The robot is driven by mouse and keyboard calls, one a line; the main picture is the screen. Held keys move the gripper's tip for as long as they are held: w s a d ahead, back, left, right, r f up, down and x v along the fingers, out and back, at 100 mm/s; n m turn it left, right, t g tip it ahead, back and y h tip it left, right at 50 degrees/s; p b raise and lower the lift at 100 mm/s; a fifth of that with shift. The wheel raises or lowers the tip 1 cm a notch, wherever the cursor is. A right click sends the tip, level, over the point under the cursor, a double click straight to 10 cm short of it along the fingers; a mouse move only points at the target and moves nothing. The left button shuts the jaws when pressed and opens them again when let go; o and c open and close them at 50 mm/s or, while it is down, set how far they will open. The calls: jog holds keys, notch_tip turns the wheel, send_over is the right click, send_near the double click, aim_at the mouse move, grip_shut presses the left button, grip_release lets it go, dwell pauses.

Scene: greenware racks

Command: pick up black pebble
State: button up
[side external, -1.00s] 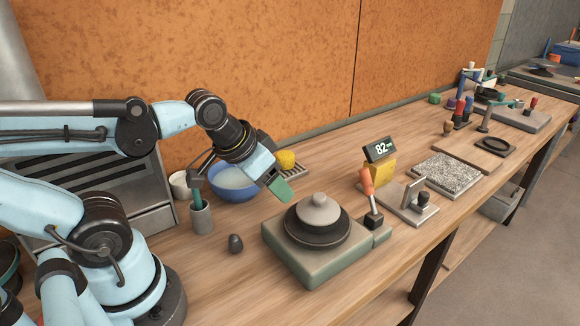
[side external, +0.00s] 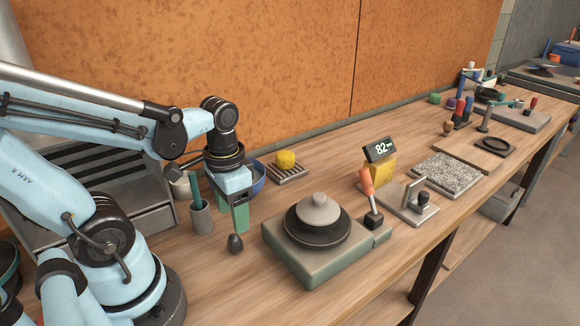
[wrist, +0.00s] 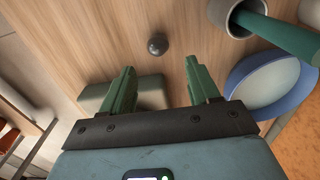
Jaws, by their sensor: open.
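The black pebble (side external: 235,243) is a small dark, rounded lump standing on the wooden bench, left of the green-grey wheel block. It also shows in the wrist view (wrist: 158,44), beyond the fingertips and roughly between their lines. My gripper (side external: 238,220) points down with green fingers, above and close behind the pebble in the side view. In the wrist view my gripper (wrist: 163,80) has its two fingers spread wide with nothing between them. The pebble is apart from the fingers in the wrist view.
A grey cup (side external: 201,217) holding a green-handled tool stands left of my gripper, with a blue bowl (side external: 257,178) behind. The wheel block (side external: 300,266) with its dark disc stands to the right. A yellow sponge (side external: 285,159) sits on a slatted rack. The bench front near the pebble is clear.

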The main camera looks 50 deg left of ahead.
aim_at(234, 236)
jog(key=shift+s+d+f, duration=0.1)
jog(key=shift+s+f, duration=0.05)
jog(key=shift+f, duration=1.6)
jog(key=shift+s+d+f, duration=0.1)
jog(key=shift+s+f, duration=0.05)
jog(key=shift+f, duration=1.55)
grip_shut()
jog(key=shift+r, duration=0.2)
jog(key=shift+r, duration=1.15)
jog(key=shift+s+d+r, duration=0.1)
jog(key=shift+d+r, duration=0.05)
jog(key=shift+r, duration=0.3)
jog(key=shift+s+d+r, duration=0.1)
jog(key=shift+d+r, duration=0.05)
jog(key=shift+r, duration=0.3)
jog(key=s+d+r, duration=0.3)
jog(key=d+r, duration=0.3)
jog(key=d, duration=0.4)
jog(key=shift+s+r, duration=0.3)
jog(key=shift+s, duration=0.1)
